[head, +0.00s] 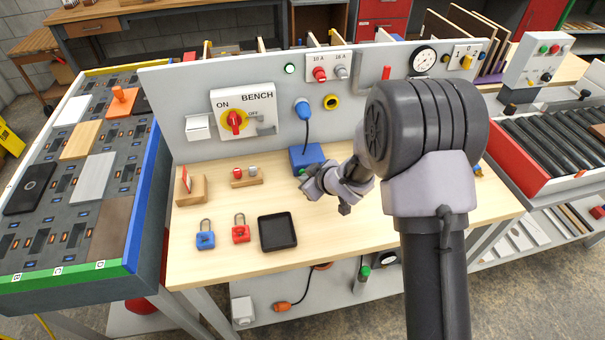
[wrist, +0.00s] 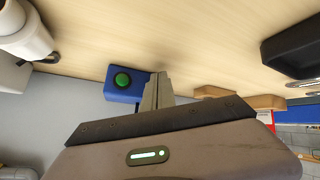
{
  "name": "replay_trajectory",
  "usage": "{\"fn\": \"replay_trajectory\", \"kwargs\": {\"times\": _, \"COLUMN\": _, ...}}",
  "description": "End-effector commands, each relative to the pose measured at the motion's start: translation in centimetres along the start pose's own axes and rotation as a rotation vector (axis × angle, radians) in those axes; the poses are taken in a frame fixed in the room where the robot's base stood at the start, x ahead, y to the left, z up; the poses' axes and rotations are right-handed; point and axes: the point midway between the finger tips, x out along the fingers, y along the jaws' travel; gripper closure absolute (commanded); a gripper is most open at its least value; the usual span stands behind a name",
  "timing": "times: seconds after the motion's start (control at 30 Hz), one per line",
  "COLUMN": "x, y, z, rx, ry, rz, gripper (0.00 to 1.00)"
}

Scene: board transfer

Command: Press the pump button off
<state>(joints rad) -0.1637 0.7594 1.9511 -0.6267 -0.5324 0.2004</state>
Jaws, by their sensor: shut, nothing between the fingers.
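A blue box (head: 306,153) stands at the back of the wooden bench top, with a cable running up from it to the grey panel. In the wrist view the blue box (wrist: 122,96) carries a round green button (wrist: 122,80). My gripper (head: 306,178) is in front of the box in the head view and partly covers its near side. In the wrist view my gripper (wrist: 160,78) has its fingers together and empty, beside the button. I cannot tell whether the fingers touch the box.
A black tray (head: 277,232), a red padlock (head: 241,234) and a blue padlock (head: 205,240) lie near the front edge. Wooden holders (head: 190,190) stand at the left. The panel carries a red and yellow bench switch (head: 236,122). The front right bench top is clear.

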Motion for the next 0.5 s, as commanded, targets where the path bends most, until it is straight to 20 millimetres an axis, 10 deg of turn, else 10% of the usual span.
{"fn": "replay_trajectory", "kwargs": {"times": 0.5, "x": -2.1, "y": -1.7, "z": 1.9, "rx": 0.001, "ry": 0.0, "rz": 0.001, "gripper": 1.0}}
